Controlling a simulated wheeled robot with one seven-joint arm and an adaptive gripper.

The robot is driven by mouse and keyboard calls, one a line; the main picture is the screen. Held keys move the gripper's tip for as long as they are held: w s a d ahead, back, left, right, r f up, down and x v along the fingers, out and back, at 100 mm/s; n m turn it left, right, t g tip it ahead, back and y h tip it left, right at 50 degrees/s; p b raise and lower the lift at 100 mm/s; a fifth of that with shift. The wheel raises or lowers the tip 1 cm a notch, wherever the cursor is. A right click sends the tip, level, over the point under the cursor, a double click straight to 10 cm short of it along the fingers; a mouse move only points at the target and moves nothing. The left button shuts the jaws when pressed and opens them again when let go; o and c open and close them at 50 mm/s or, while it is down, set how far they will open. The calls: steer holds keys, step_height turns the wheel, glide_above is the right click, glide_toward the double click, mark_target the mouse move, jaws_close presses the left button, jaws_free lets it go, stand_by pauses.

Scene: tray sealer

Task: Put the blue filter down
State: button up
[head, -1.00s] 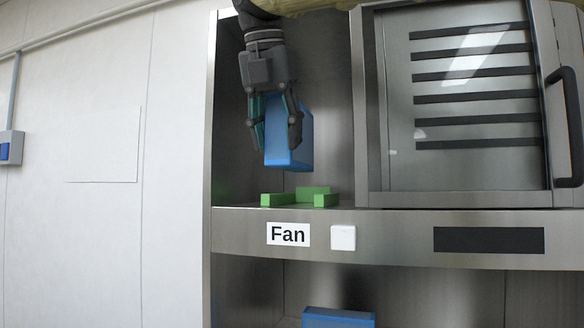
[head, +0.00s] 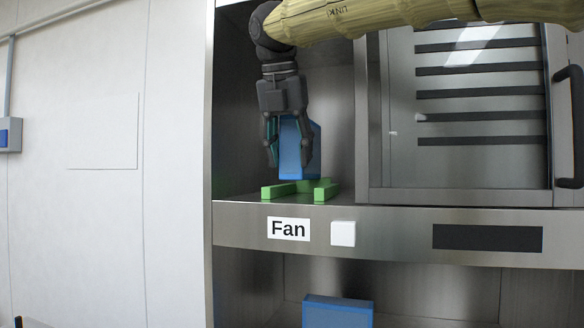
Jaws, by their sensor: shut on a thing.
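The blue filter (head: 298,156) is an upright blue block in the left bay of the steel machine in the head view. My gripper (head: 287,158) points down from above and is shut on it, with one finger at each side. The lower end of the filter is right at the green holder (head: 281,188), a set of low green bars on the bay's shelf. I cannot tell whether the filter touches the shelf. The fingers hide part of the filter's sides.
A second blue block (head: 338,311) stands in the lower compartment. Below the bay are a "Fan" label (head: 288,229) and a white button (head: 343,233). A glazed door (head: 470,170) with a dark handle (head: 570,125) closes the right side. The bay's walls are close around my gripper.

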mark_target(290, 163)
step_height(290, 163, down, 3)
steer(key=shift+r+p, duration=0.2)
steer(key=shift+p, duration=0.2)
steer(key=shift+w+f+p, duration=0.2)
steer(key=shift+f+p, duration=0.1)
steer(key=shift+f, duration=0.25)
steer(key=o, duration=1.1)
steer(key=b+v, duration=0.1)
steer(key=v, duration=1.1)
steer(key=shift+b, duration=0.4)
